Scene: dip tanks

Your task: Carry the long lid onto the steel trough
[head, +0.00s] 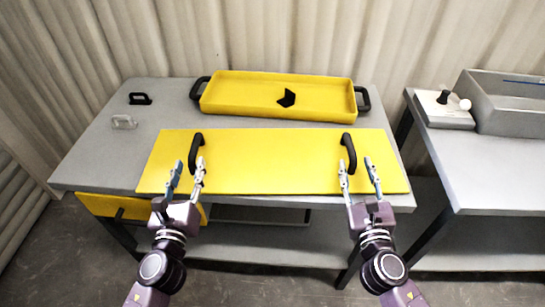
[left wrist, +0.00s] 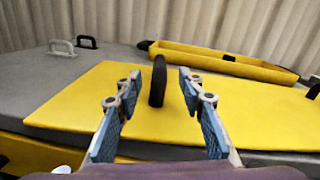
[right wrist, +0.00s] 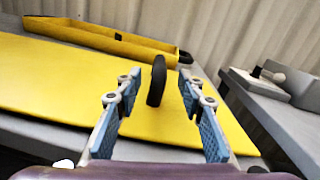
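The long lid (head: 270,165) is a flat yellow board lying on the grey table, with a black upright handle near each end. My left gripper (head: 188,164) is open at the near side of the left handle (head: 196,150); in the left wrist view that handle (left wrist: 158,82) shows between and beyond its fingers. My right gripper (head: 356,164) is open at the right handle (head: 348,152), which shows the same way in the right wrist view (right wrist: 157,82). I see no grip on either handle. The steel trough (head: 512,118) stands on the right-hand table; its interior is partly cut off.
A yellow tray (head: 230,108) with black side handles and a black piece inside sits behind the lid. A black handle (head: 140,98) and a grey handle (head: 124,121) are at the table's left. A white box with a knob (head: 443,112) stands beside the trough. A gap separates the tables.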

